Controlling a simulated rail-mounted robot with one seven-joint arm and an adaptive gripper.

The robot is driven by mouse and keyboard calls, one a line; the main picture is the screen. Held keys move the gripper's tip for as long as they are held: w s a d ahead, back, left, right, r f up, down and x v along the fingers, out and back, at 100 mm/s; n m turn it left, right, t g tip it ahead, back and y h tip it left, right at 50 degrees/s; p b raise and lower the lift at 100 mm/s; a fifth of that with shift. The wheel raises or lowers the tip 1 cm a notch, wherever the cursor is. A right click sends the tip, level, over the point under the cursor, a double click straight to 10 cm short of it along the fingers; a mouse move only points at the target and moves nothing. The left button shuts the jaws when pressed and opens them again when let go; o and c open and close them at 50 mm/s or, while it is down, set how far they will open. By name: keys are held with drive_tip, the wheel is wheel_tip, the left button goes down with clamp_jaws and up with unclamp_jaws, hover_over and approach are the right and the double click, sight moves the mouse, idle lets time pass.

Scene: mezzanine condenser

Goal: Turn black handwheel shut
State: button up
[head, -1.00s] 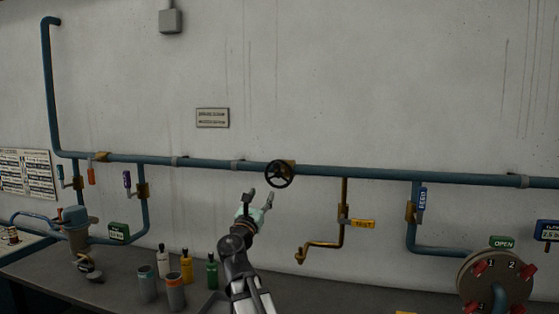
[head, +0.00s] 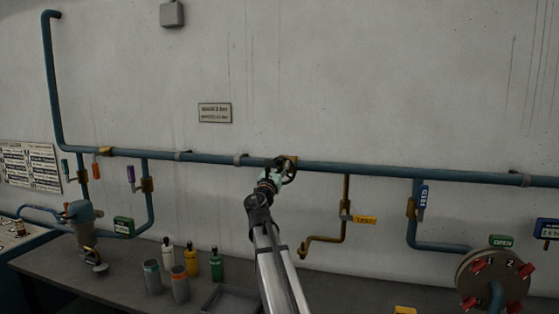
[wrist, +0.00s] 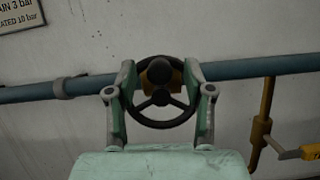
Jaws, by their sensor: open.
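The black handwheel (wrist: 159,118) sits on the horizontal blue pipe, with a brass valve body behind it. In the wrist view its rim, spokes and dark hub show between the two fingers of my gripper (wrist: 160,92). The fingers are open, one on the left and one on the right of the rim. I cannot tell whether they touch it. In the head view my gripper (head: 277,172) is at the handwheel (head: 288,170) and covers its left part.
The blue pipe (head: 390,172) runs along the wall. A brass branch pipe (head: 346,205) with a yellow tag hangs right of the handwheel. Bottles, cups and a tray (head: 232,298) stand on the bench below. A red-handled round flange (head: 492,280) is at lower right.

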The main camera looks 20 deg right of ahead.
drive_tip(key=shift+x, duration=0.95)
clamp_jaws()
